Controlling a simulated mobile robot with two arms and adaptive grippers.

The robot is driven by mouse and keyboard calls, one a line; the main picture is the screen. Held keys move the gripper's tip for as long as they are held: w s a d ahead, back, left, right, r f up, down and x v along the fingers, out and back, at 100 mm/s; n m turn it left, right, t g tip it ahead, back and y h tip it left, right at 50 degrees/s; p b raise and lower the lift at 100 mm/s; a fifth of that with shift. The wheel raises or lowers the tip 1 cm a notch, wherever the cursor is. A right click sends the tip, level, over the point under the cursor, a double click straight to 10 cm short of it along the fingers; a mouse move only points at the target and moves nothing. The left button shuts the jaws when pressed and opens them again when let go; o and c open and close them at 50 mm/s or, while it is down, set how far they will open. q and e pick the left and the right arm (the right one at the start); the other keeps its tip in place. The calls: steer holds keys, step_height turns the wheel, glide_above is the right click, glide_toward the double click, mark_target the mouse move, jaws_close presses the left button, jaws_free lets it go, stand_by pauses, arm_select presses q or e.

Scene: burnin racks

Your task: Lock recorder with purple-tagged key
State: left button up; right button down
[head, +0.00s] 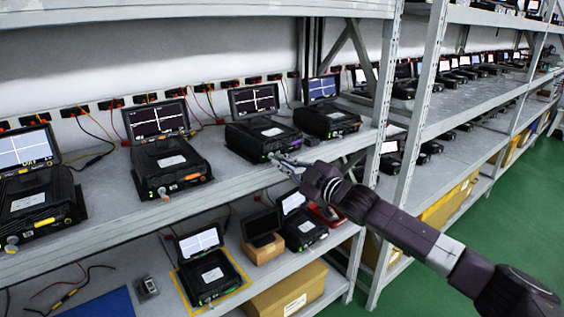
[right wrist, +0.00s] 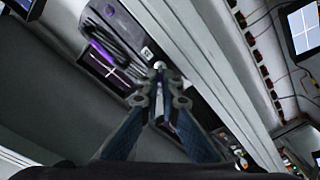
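The recorder with the purple tag (head: 297,139) is a black case (head: 262,136) with a raised lit screen, on the upper shelf. It also shows in the right wrist view, with its screen (right wrist: 103,62) and a purple strip. A small pale round key head (right wrist: 158,65) is at its front face. My right gripper (head: 283,163) is at the front left corner of this recorder. In the right wrist view its fingertips (right wrist: 161,90) are close together around or just before the key; whether they grip it is unclear. My left gripper is out of view.
Other recorders stand on the same shelf: one with an orange tag (head: 187,177) to the left, one (head: 327,120) close on the right. The shelf's front edge and a metal upright (head: 408,130) are near my right arm. More recorders and boxes (head: 285,290) fill the lower shelf.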

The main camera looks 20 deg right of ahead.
steer(key=c, duration=2.5)
jaws_free()
steer(key=shift+o, duration=0.2)
steer(key=shift+s, duration=0.1)
steer(key=v, duration=1.2)
